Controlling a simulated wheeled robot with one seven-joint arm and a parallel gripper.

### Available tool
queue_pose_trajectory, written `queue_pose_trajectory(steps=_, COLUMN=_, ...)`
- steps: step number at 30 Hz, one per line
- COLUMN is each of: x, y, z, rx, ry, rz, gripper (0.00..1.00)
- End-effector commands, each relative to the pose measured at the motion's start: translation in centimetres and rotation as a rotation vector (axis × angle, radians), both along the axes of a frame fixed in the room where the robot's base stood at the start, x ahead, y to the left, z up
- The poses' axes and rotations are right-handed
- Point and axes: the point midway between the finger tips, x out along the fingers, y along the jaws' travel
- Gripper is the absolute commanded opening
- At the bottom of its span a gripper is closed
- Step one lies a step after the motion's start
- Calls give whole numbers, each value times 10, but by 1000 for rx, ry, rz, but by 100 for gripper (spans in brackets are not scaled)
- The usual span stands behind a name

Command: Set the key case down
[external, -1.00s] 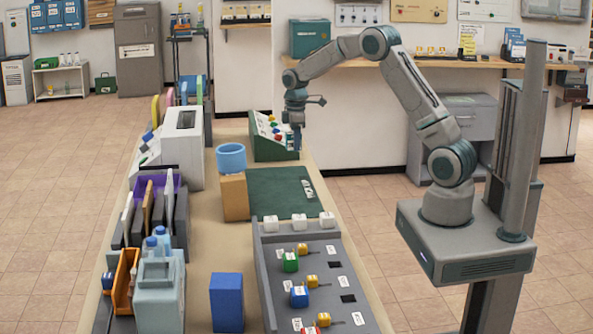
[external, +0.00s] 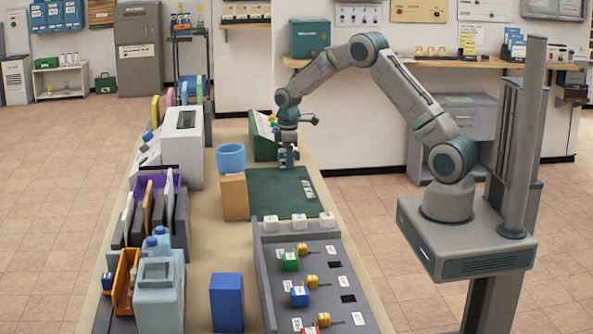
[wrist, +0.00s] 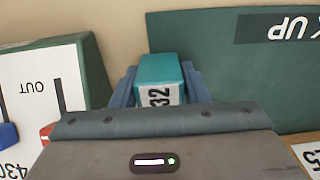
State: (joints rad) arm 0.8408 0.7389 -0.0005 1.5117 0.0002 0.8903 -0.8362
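The key case (wrist: 158,68) is a teal block with a white label reading "32", seen in the wrist view. My gripper (wrist: 160,88) has its blue-grey fingers on both sides of it and appears shut on it. In the external view my gripper (external: 287,160) points down over the far edge of the dark green mat (external: 268,193), in front of the green sloped key rack (external: 262,140). The mat (wrist: 225,75) shows beside the case in the wrist view, with "K UP" lettering upside down. I cannot tell whether the case touches the surface.
A grey key panel (external: 318,270) with coloured key cases lies nearer. The rack's white face (wrist: 35,95), marked "OUT", is close at left in the wrist view. Most of the mat is clear.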

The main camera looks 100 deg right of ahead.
Motion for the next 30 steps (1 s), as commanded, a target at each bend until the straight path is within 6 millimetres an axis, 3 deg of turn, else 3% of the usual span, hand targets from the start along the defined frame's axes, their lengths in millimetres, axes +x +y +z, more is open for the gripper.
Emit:
queue_pose_trajectory(steps=14, x=0, y=0, z=9, rx=-2, ry=-2, rz=0, gripper=58)
queue_pose_trajectory(steps=24, x=1, y=-1, z=79, rx=-3, ry=-3, rz=0, gripper=58)
queue_pose_trajectory(steps=30, x=0, y=0, z=111, rx=-1, ry=-1, rz=0, gripper=58)
